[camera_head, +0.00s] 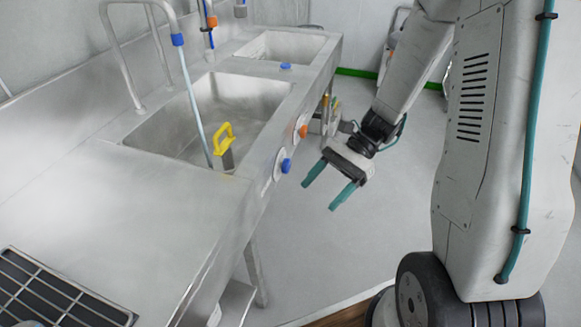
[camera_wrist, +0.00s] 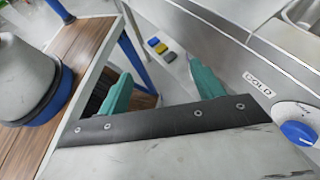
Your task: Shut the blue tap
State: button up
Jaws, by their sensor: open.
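The blue tap (camera_head: 286,165) is a round knob on a pale disc on the front panel of the steel sink unit. An orange tap (camera_head: 302,131) sits farther along the same panel. My gripper (camera_head: 328,184) has two teal fingers spread apart with nothing between them. It hangs in front of the panel, to the right of the blue tap and apart from it. In the wrist view both fingers of my gripper (camera_wrist: 162,80) show, with the tap off to their right.
Two basins are set in the steel counter (camera_head: 185,225). A yellow-handled tool (camera_head: 224,140) stands in the near basin, beside a hose with a blue collar (camera_head: 177,39). In the wrist view a brown slatted rack (camera_wrist: 90,45) with blue posts lies left. Open floor (camera_head: 330,245) lies below my gripper.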

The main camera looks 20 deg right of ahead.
jog(key=w+f+m+t+y, duration=0.4)
jog(key=w+f+m+t, duration=0.15)
jog(key=f+m, duration=0.2)
jog(key=m+t+h, duration=0.2)
jog(key=m+t, duration=0.8)
jog(key=m, duration=0.5)
send_near(289, 166)
jog(key=x, duration=0.9)
jog(key=shift+w+a, duration=0.1)
jog(key=shift+a, duration=0.1)
jog(key=c, duration=1)
